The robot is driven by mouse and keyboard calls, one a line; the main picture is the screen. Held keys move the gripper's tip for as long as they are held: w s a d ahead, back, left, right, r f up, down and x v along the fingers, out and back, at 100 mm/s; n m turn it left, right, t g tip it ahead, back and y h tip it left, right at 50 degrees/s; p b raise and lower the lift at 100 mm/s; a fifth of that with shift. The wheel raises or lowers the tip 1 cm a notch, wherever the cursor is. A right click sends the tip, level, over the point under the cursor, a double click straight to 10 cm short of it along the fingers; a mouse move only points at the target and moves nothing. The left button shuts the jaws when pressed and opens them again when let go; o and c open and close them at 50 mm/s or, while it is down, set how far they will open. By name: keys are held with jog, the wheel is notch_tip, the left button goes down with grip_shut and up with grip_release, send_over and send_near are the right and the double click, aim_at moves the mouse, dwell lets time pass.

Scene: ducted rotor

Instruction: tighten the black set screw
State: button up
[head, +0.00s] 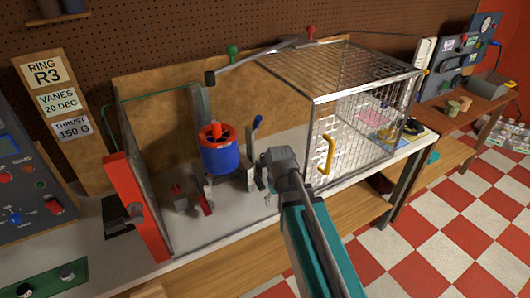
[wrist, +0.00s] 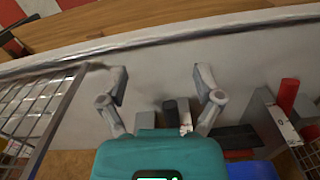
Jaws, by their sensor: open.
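I cannot make out the black set screw in either view. My gripper (wrist: 162,82) is open, its two grey fingers spread above the bench with nothing between the tips. Small dark upright posts (wrist: 177,112) show behind the fingertips, between the finger bases. In the head view my arm hides part of the bench right of the rotor.
A wire mesh cage (head: 345,90) with a yellow handle (head: 326,153) stands right of my arm; its mesh also fills the wrist view's left edge (wrist: 40,105). A red upright panel (head: 137,207) and a control box (head: 25,185) stand left. Bare bench lies at the front.

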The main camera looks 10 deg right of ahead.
aim_at(264, 155)
jog(key=w+r+n+p, duration=0.5)
jog(key=w+r+p, duration=0.1)
jog(key=w, duration=0.6)
jog(key=w+r+n+p, duration=0.5)
jog(key=w+r, duration=0.2)
jog(key=w, duration=0.5)
jog(key=shift+w+p, duration=0.2)
jog(key=shift+p, duration=0.2)
jog(key=shift+f, duration=0.15)
notch_tip(264, 155, down, 14)
jog(key=b, duration=1.4)
jog(key=shift+r, duration=0.2)
jog(key=c, duration=1.2)
jog(key=shift+o, duration=0.2)
